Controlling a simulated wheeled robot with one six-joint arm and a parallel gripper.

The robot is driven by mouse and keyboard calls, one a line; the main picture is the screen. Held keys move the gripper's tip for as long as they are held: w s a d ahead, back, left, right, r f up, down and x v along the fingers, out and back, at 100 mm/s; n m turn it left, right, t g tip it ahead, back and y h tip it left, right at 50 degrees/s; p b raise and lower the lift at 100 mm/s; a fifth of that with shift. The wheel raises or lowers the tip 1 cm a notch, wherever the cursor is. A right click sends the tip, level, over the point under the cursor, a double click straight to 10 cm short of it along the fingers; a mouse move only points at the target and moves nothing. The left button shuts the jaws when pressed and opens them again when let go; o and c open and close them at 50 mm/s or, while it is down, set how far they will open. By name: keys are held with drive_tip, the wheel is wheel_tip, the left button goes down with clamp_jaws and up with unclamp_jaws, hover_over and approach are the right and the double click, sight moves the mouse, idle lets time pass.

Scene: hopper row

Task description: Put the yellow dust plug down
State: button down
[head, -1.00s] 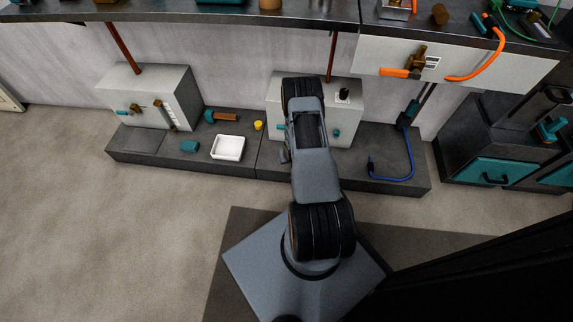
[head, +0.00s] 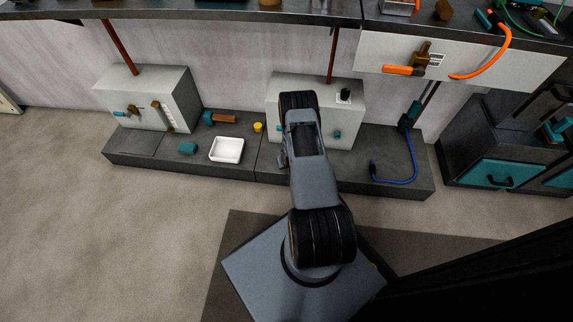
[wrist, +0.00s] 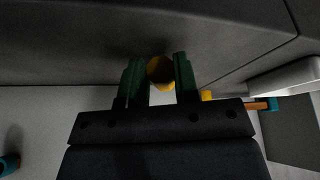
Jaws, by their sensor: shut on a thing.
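In the wrist view, my gripper (wrist: 159,78) has its two green fingers closed on a yellow round plug (wrist: 160,71), seen nearly end-on between the fingertips. Dark grey plinth surface shows behind the plug; I cannot tell whether the plug touches it. In the head view my arm hides the gripper and the held plug. A second small yellow piece (head: 257,127) stands on the plinth (head: 240,172), left of the white box (head: 275,108). A yellow piece also shows just right of the fingers in the wrist view (wrist: 207,95).
A white tray (head: 227,149), a teal block (head: 188,148) and a teal-and-brown handled piece (head: 220,118) lie on the plinth to the left. A blue cable (head: 398,181) lies on its right part. Another white box (head: 150,97) stands at far left.

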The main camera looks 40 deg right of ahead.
drive_tip(key=shift+f+b, duration=0.55)
drive_tip(key=shift+f, duration=0.05)
drive_tip(key=c, duration=0.9)
unclamp_jaws()
drive_tip(key=shift+o, duration=0.2)
drive_tip(key=shift+r, duration=0.15)
drive_tip(key=shift+r+p, duration=0.25)
drive_tip(key=shift+p, duration=0.15)
drive_tip(key=a+r+n+p, duration=0.1)
drive_tip(key=a+r+p, duration=0.3)
drive_tip(key=r, duration=1.4)
drive_tip(key=a+r+n+p, duration=0.15)
drive_tip(key=a+r, duration=0.45)
drive_tip(key=r, duration=1.2)
drive_tip(key=s+a+r+n, duration=0.1)
drive_tip(key=s+a+r, duration=0.5)
drive_tip(key=s+r, duration=0.2)
drive_tip(key=s+a+r+g+y, duration=0.1)
drive_tip(key=s+a+r, duration=0.5)
drive_tip(key=s+r, duration=0.2)
drive_tip(key=shift+s+a+r+n+g+y, duration=0.2)
drive_tip(key=shift+s+r+n+g+y, duration=0.15)
drive_tip(key=shift+r, duration=0.55)
